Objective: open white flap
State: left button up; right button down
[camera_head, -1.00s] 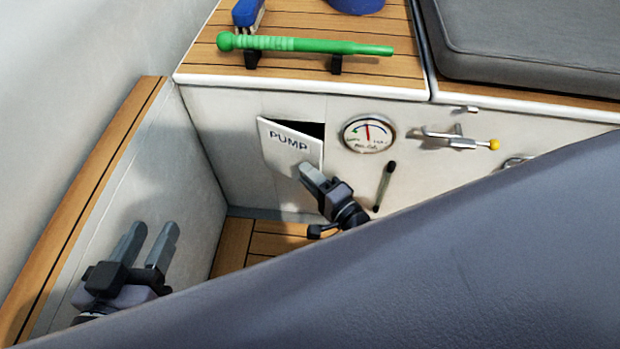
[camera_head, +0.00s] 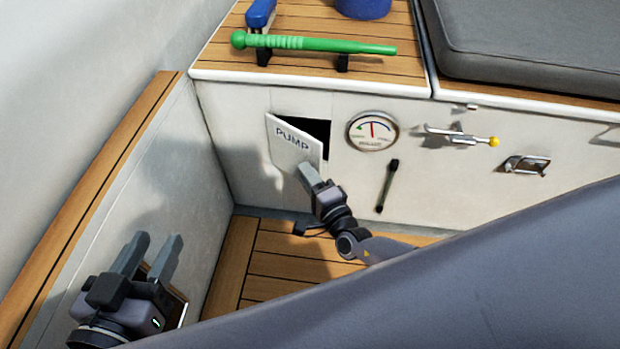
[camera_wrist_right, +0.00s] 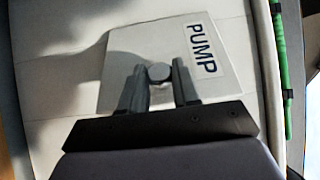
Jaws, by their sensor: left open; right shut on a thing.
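The white flap (camera_head: 294,143), marked PUMP, stands partly open on the white wall, with a dark opening showing at its right side. My right gripper (camera_head: 308,174) is at the flap's lower right part. In the right wrist view the flap (camera_wrist_right: 122,62) fills the middle, and the fingers of my right gripper (camera_wrist_right: 159,82) are closed on a small round grey knob (camera_wrist_right: 159,72) on it. My left gripper (camera_head: 152,256) is open and empty at the lower left, apart from the flap.
A gauge (camera_head: 372,131), a black handle (camera_head: 387,186) and a yellow-tipped lever (camera_head: 459,136) are on the wall right of the flap. A green rod (camera_head: 313,44) rests on the wooden bench above. A large dark grey shape covers the lower right.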

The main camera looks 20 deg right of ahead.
dwell(0.3)
jog(key=c, duration=0.8)
grip_release()
jog(key=shift+w, duration=0.1)
